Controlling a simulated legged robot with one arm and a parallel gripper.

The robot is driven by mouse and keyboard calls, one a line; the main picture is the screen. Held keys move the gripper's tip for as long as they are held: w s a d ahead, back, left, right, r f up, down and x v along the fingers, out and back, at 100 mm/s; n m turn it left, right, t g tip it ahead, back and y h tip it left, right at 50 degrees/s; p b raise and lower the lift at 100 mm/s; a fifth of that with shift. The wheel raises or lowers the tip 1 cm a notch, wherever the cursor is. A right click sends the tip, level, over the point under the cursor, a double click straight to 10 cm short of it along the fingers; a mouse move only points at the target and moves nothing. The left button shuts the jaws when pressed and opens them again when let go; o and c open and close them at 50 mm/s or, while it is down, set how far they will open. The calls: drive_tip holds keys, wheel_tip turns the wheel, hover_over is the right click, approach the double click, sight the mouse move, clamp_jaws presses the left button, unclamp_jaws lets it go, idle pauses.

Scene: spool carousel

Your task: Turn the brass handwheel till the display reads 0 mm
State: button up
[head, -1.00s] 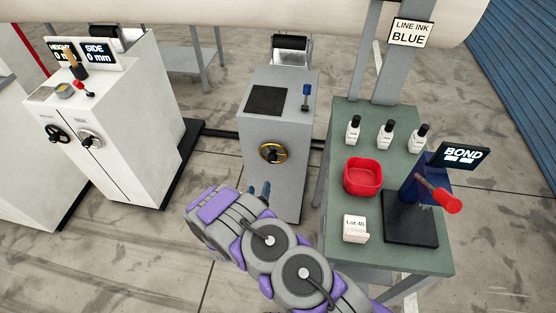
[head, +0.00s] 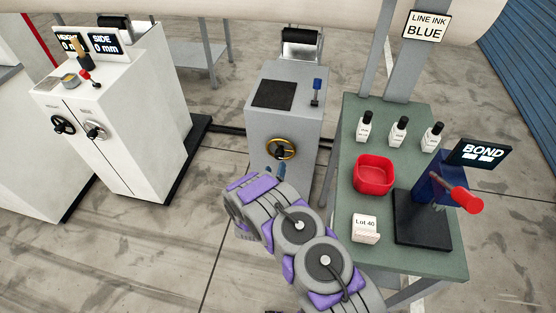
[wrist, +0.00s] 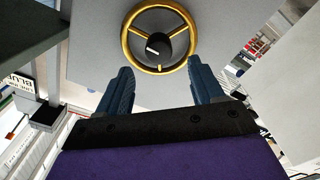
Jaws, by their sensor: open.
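The brass handwheel (head: 281,149) is on the front of the grey cabinet (head: 284,118). In the wrist view the handwheel (wrist: 176,16) shows a gold rim, spokes and a dark hub with a white mark; its top is near the frame edge. In the head view my gripper (head: 275,171) is just in front of the cabinet, below the wheel. Displays on the white cabinet read "SIDE 0 mm" (head: 106,43) and a partly hidden "HEIGHT 0 m" (head: 71,44).
The green bench (head: 340,215) at right holds a red bin (head: 373,174), several small bottles (head: 398,131), a Lot 40 box (head: 365,228) and a blue press with a BOND display (head: 482,153). The white cabinet (head: 130,110) stands at left.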

sight(278, 157)
drive_tip(key=w+b, duration=0.1)
drive_tip(key=w, duration=0.2)
drive_tip(key=w+d, duration=0.1)
drive_tip(key=w, duration=0.2)
drive_tip(key=shift+w+d+b, duration=0.2)
drive_tip(key=shift+w+b, duration=0.15)
drive_tip(key=shift+w, duration=0.05)
drive_tip(key=shift+c, duration=0.2)
drive_tip(key=c, duration=1)
drive_tip(key=shift+m+p, duration=0.4)
drive_tip(key=shift+p, duration=0.15)
